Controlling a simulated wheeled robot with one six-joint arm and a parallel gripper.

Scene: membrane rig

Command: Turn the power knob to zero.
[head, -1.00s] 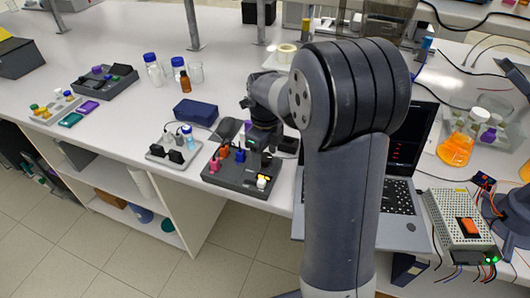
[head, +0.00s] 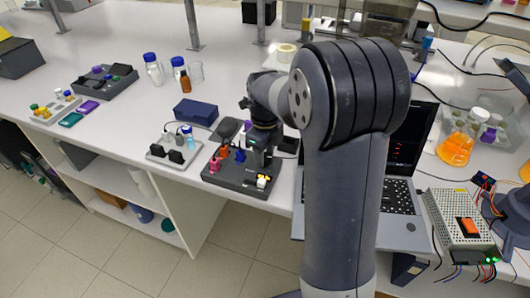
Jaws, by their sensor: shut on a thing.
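A dark control box (head: 232,183) sits near the front edge of the bench. It carries a pink part (head: 214,167), an orange part (head: 224,153), a blue part (head: 239,156) and a small yellow-lit display (head: 263,181). My gripper (head: 257,163) points down at the box's back right, right of the blue part. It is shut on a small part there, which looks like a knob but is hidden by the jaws. I cannot read any mark or setting on it.
A grey block with black parts (head: 173,153) is left of the box, and a blue case (head: 195,111) behind it. A laptop (head: 400,210) and a power supply with an orange switch (head: 460,228) are on the right. Bottles (head: 152,70) stand farther back.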

